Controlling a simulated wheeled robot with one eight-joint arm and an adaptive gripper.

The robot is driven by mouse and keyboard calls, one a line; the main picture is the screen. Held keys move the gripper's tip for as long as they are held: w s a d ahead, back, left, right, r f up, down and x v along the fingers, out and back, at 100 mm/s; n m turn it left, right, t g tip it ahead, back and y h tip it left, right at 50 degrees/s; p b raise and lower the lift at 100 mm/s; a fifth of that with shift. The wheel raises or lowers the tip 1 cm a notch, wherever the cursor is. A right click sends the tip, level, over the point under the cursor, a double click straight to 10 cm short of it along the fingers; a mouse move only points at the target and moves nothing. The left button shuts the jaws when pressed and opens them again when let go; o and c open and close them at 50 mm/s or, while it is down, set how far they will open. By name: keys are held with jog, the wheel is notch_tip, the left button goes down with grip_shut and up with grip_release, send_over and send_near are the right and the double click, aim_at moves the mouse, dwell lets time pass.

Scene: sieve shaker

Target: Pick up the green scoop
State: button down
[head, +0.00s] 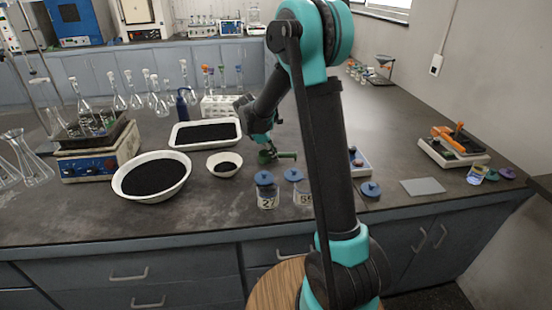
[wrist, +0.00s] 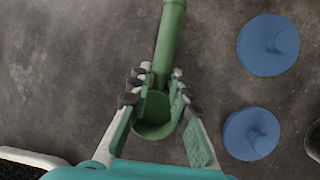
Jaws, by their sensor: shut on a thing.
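The green scoop (head: 286,155) is at the middle of the dark bench in the head view, just behind two blue-lidded jars. In the wrist view its handle (wrist: 170,38) points up the picture and its round bowl (wrist: 154,125) lies between the fingers. My gripper (wrist: 156,86) is shut on the scoop where the handle meets the bowl, with one finger on each side. I cannot tell whether the scoop touches the bench.
Jars marked 27 (head: 267,192) and 55 (head: 302,188) stand close in front; their blue lids show in the wrist view (wrist: 268,45). A flask rack (head: 205,106) stands behind.

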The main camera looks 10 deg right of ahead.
jog(key=shift+r, duration=0.15)
notch_tip(320, 180, up, 20)
dwell(0.5)
